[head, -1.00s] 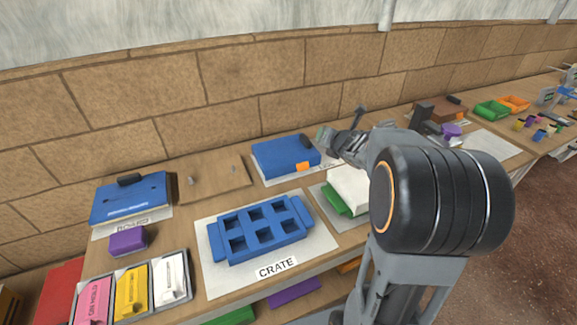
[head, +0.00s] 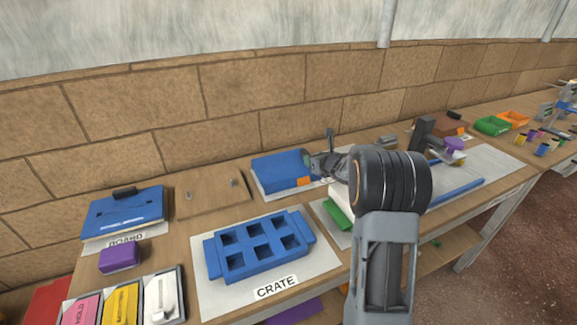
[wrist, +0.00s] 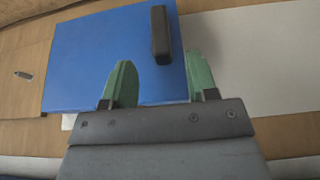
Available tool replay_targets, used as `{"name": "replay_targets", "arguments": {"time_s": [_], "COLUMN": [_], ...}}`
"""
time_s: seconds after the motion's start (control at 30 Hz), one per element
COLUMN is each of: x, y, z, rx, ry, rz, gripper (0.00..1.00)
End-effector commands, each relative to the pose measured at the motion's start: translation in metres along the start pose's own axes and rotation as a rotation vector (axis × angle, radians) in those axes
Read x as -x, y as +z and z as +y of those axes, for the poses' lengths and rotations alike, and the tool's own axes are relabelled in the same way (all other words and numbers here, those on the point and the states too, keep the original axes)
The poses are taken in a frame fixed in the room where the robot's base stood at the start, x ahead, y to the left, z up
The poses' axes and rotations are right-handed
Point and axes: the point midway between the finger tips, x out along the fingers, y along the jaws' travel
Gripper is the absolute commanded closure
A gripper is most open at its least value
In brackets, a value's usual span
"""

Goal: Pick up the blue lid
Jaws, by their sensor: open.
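A blue lid (head: 275,168), flat-topped with an orange patch on its front right corner, sits at the back of the bench in the head view. Its right end is partly hidden by my gripper (head: 315,165). In the wrist view the blue lid (wrist: 110,55) fills the upper left, and its dark upright handle (wrist: 160,35) stands near its right edge. My gripper (wrist: 157,85) is open, with two green fingertips apart and nothing between them. The handle lies ahead of the gap between the fingers, in line with it. Contact with the lid cannot be told.
A blue crate (head: 260,262) with several square compartments stands on a white mat in front. Another blue piece with a dark handle (head: 125,212) lies at the left, by a purple block (head: 119,258). A white block (head: 341,200) and a green piece (head: 338,214) are close below my arm.

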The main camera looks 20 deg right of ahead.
Motion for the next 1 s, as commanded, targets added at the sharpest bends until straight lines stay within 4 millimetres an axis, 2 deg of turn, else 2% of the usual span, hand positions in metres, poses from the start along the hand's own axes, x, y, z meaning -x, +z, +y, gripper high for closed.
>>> {"name": "replay_targets", "arguments": {"time_s": [0.4, 0.7, 0.77, 1.0], "x": [-0.047, -0.051, -0.051, -0.051], "y": [0.003, 0.003, 0.003, 0.003], "z": [0.0, -0.001, -0.001, -0.001], "rx": [-0.001, -0.002, -0.002, -0.002], "ry": [0.001, -0.001, -0.001, -0.001], "rz": [0.001, 0.0, 0.0, 0.001], "gripper": [0.47, 0.47, 0.51, 0.74]}}
